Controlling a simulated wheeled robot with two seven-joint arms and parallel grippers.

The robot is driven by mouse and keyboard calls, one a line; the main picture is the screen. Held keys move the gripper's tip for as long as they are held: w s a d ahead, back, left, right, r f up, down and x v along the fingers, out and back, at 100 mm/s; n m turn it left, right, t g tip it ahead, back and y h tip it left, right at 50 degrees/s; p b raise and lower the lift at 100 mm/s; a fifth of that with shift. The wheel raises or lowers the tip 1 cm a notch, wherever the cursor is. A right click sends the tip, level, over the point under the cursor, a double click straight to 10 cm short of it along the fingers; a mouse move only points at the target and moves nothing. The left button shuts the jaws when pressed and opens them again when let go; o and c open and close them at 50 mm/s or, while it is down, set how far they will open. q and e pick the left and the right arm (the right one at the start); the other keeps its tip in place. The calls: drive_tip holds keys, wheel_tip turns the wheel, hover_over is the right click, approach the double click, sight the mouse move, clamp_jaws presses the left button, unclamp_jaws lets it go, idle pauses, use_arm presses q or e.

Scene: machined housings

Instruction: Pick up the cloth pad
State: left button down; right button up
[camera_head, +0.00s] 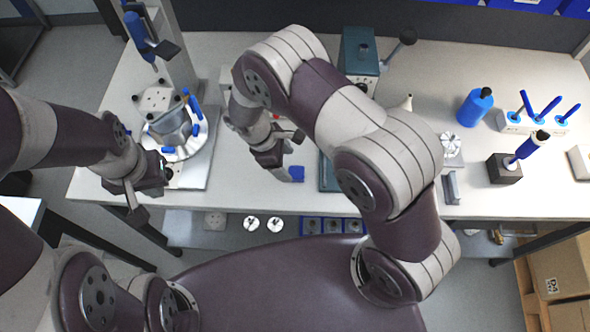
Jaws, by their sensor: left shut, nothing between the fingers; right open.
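Part of the pad may be hidden by the fingers. My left gripper (139,214) hangs at the front left edge of the bench, shut and empty, well away from the pad.
A metal housing (173,127) sits in a fixture at the left. A blue bottle (475,107), a rack of blue-handled tools (533,122) and a dark block (505,168) stand right.

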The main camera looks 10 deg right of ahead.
sight(297, 171)
drive_tip(key=p+x, duration=0.1)
drive_tip(key=x, duration=0.3)
drive_tip(key=shift+s+d+p, duration=0.15)
drive_tip(key=shift+d+p, duration=0.2)
drive_tip(key=shift+d+f, duration=0.15)
drive_tip(key=shift+f, duration=0.3)
drive_tip(key=c, duration=0.9)
drive_tip(key=shift+c, duration=1.1)
drive_tip(key=shift+r, duration=0.1)
drive_tip(key=shift+r+b, duration=0.3)
drive_tip(key=shift+r, duration=0.25)
wheel_tip(297, 171, up, 3)
drive_tip(key=shift+s+d+r+b, duration=0.1)
drive_tip(key=shift+b, duration=0.45)
drive_tip(key=s+d+r, duration=0.2)
drive_tip(key=s+d+r+b, duration=0.1)
drive_tip(key=s+d+r, duration=0.1)
drive_tip(key=s+d, duration=0.1)
drive_tip(key=s+d+r, duration=0.2)
drive_tip(key=s, duration=0.1)
drive_tip(key=shift+d+r+b, duration=0.3)
drive_tip(key=shift+d, duration=0.1)
